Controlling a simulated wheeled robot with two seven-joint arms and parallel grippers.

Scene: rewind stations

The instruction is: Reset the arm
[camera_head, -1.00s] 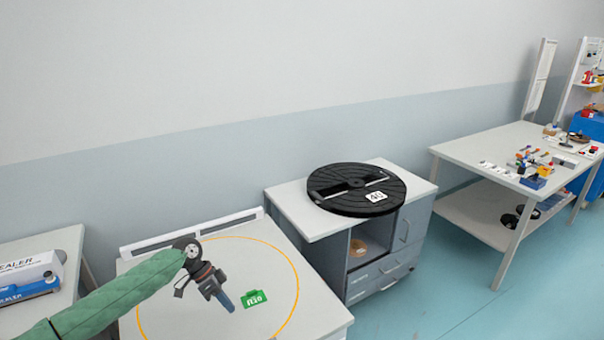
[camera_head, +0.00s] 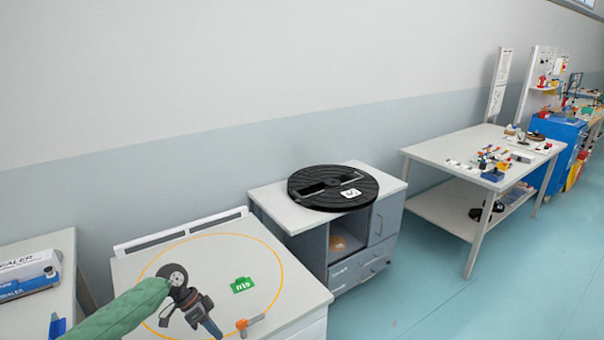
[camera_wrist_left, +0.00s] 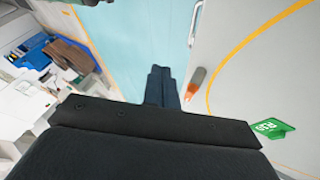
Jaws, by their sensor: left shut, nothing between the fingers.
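My left arm, in a green sleeve, comes in from the lower left of the head view. My left gripper (camera_head: 211,327) is over the front part of a pale table (camera_head: 126,272) with an orange ring outline. Its dark fingers also show in the left wrist view (camera_wrist_left: 161,88), closed together with nothing between them. A small orange and grey item (camera_head: 250,321) lies to the right of the fingertips, apart from them. It also shows beside the fingers in the left wrist view (camera_wrist_left: 195,82). A green tag (camera_head: 242,285) lies inside the ring. My right gripper is not in view.
A black round disc (camera_head: 333,188) lies on a grey cabinet (camera_head: 314,245) to the right. A worktable (camera_head: 430,150) with several small parts stands further right. A white and blue box (camera_head: 28,275) is on a table at the left. The floor at the right is clear.

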